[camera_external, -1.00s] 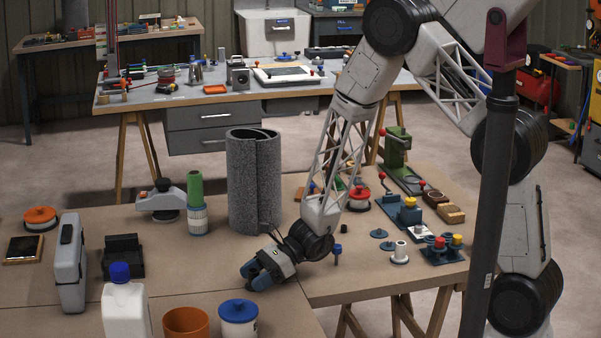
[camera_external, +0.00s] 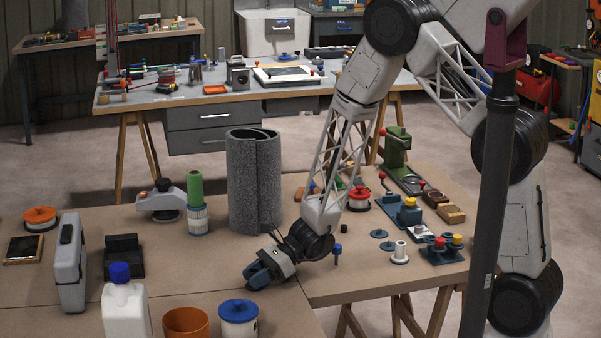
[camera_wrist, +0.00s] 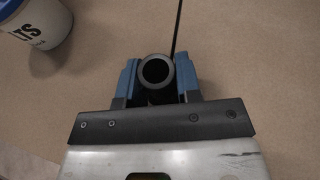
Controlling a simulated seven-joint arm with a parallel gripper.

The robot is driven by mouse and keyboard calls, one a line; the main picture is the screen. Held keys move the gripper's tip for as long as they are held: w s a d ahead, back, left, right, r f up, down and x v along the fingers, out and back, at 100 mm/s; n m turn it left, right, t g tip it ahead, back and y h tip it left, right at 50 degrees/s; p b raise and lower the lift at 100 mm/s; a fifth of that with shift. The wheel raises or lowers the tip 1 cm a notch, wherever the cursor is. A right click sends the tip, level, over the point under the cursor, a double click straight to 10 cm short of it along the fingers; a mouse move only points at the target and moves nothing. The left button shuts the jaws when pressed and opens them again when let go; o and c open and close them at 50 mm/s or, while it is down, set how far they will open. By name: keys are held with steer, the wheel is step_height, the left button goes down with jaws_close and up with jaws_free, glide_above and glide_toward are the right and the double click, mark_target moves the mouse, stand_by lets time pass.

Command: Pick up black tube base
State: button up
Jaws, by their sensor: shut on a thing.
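My gripper (camera_external: 257,274) is low over the front table, right of centre, its blue fingers close to the tabletop. In the wrist view my gripper (camera_wrist: 158,80) has a blue finger on each side of a black tube base (camera_wrist: 157,72), and it is shut on it. The tube base shows a round grey rim with a dark hollow opening. A thin black rod or cable rises beside its right edge. In the outside view the tube base is hidden by my fingers. I cannot tell whether it touches the table.
A white tub with a blue lid (camera_external: 239,318) stands just in front of my gripper; it also shows in the wrist view (camera_wrist: 38,25). An orange pot (camera_external: 186,323) and a white bottle (camera_external: 124,308) stand to its left. A grey foam roll (camera_external: 252,185) stands behind.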

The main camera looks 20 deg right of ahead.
steer(key=shift+r, duration=1.15)
steer(key=shift+s+d+r, duration=0.3)
steer(key=shift+d+r, duration=0.1)
steer(key=shift+r, duration=0.2)
steer(key=s+d+r, duration=0.1)
steer(key=s+d, duration=0.9)
steer(key=d, duration=0.1)
steer(key=shift+r, duration=0.2)
